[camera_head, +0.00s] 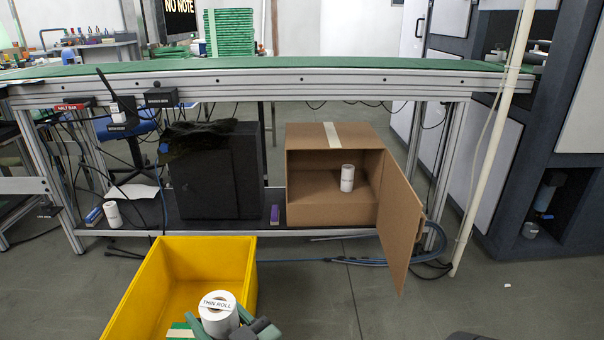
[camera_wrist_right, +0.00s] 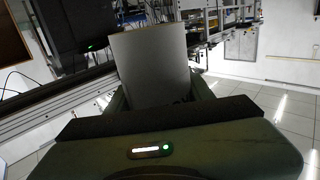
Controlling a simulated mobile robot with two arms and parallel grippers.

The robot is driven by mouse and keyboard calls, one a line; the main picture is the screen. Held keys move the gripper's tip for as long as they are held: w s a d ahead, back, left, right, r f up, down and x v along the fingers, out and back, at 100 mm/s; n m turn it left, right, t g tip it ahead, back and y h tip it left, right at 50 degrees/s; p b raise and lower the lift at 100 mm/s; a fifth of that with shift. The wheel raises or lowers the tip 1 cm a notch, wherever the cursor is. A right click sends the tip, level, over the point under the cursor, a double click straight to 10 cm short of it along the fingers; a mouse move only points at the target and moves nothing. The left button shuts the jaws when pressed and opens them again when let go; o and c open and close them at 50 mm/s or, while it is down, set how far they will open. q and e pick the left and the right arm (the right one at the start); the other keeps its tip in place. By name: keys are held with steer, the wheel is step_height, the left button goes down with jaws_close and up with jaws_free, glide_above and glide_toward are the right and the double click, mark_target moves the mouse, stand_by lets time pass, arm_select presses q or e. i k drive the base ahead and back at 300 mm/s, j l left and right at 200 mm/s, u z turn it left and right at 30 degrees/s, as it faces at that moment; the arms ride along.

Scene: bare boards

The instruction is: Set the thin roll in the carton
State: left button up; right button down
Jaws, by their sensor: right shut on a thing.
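The thin roll (camera_head: 217,312) is a white cylinder with "THIN ROLL" lettered on its top. My right gripper (camera_head: 222,328) is shut on it, at the front of the yellow bin in the head view. In the right wrist view the roll (camera_wrist_right: 152,65) stands as a pale grey cylinder between the fingers. The carton (camera_head: 335,212) is an open brown cardboard box on the low shelf under the bench. Its flap (camera_head: 400,222) hangs open at the right. A white roll (camera_head: 347,178) stands upright inside it. My left gripper is not in view.
A yellow bin (camera_head: 205,246) stands on the floor in front of the shelf. A black case (camera_head: 215,175) is left of the carton, with a purple item (camera_head: 275,214) between them. Another white roll (camera_head: 112,214) stands at the shelf's left. A pale pole (camera_head: 490,150) rises at the right.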

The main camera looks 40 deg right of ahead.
mark_target(316, 193)
steer(key=l+u, duration=0.1)
steer(key=l, duration=0.65)
steer(key=k+l+u, duration=0.1)
steer(key=l, duration=0.65)
steer(key=i+l, duration=0.15)
steer(key=l, duration=0.15)
steer(key=i+l, duration=0.1)
steer(key=l, duration=0.15)
steer(key=i+l, duration=0.15)
steer(key=l, duration=0.15)
steer(key=i+l, duration=0.35)
steer(key=l, duration=0.15)
steer(key=u, duration=0.05)
